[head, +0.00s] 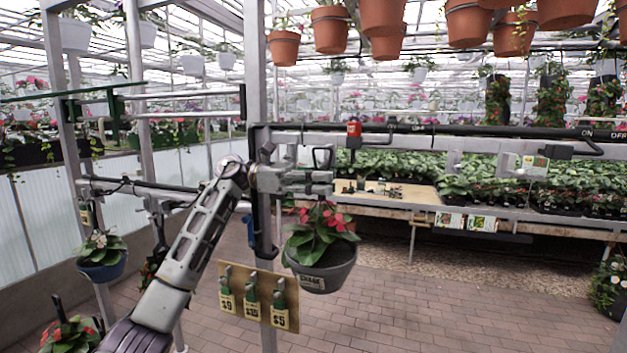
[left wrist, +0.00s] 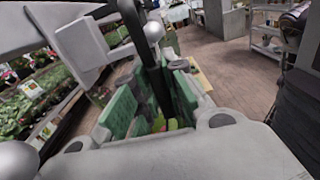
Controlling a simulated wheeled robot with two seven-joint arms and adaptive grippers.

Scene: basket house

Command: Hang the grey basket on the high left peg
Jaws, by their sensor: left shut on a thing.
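The grey basket (head: 328,274), planted with red flowers and green leaves, hangs roughly upright in the middle of the head view. My left gripper (head: 325,183) is directly above it, shut on its dark hanger. In the left wrist view, the green finger pads of my left gripper (left wrist: 148,108) close around a dark bar of the hanger (left wrist: 148,62). The basket's bowl is hidden there. I cannot tell for sure which fitting is the high left peg. My right gripper is not in view.
A grey post (head: 257,80) stands just behind my left gripper. A price board (head: 259,297) hangs low beside the basket. A blue basket (head: 101,268) hangs at left. Terracotta pots (head: 330,28) hang overhead. A plant bench (head: 440,205) stands behind. Brick floor (head: 440,310) is clear at right.

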